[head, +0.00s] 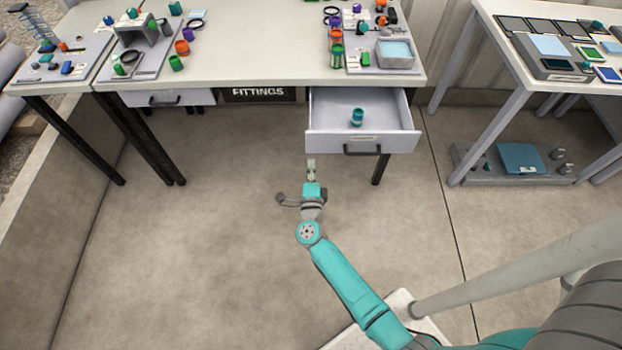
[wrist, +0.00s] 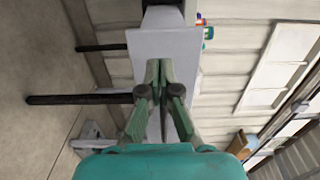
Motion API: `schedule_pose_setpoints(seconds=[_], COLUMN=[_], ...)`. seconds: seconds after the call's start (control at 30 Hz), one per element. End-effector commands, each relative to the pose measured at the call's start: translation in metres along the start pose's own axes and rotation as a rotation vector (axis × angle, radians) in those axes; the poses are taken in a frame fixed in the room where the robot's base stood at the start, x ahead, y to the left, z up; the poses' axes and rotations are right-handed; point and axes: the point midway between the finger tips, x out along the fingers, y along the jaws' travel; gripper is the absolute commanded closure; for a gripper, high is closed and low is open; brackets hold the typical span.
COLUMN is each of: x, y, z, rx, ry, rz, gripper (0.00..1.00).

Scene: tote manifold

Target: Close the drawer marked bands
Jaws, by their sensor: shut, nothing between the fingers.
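An open drawer (head: 320,142) sticks out from under the right part of the long table. Its front has a dark handle (head: 362,149) and a small label too small to read, so I cannot confirm the word bands. A teal-green cup-like piece (head: 357,117) stands inside it. My gripper (head: 311,163) is shut and empty, just in front of the drawer's left front corner in the head view. In the wrist view the shut fingers (wrist: 163,68) point at a pale panel (wrist: 143,46), which looks like the drawer front. I cannot tell whether they touch.
Another drawer (head: 168,98) with a dark handle sits under the table's left part. A FITTINGS sign (head: 258,94) hangs between them. The long table (head: 260,70) holds coloured parts and trays. A side table (head: 490,60) stands at right. The floor before the drawer is clear.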

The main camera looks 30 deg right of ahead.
Motion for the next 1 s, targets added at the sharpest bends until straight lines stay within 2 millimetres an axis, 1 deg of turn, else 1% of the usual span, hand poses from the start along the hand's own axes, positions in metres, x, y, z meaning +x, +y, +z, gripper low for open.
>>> schedule_pose_setpoints(seconds=[0.03, 0.1, 0.2, 0.33, 0.5, 0.87, 1.0], x=[0.011, 0.022, 0.036, 0.05, 0.057, 0.058, 0.063], y=[-0.001, -0.001, -0.001, 0.0, 0.0, 0.0, 0.0], z=[-0.001, -0.001, 0.0, -0.001, 0.0, 0.0, 0.0], rx=[0.001, 0.0, -0.001, 0.0, -0.002, -0.001, -0.001], ry=[0.004, 0.003, 0.002, 0.001, 0.0, 0.0, 0.0], rz=[-0.001, -0.001, -0.001, 0.0, 0.0, 0.0, -0.001], gripper=[1.0, 1.0, 1.0, 1.0, 1.0, 1.0, 1.0])
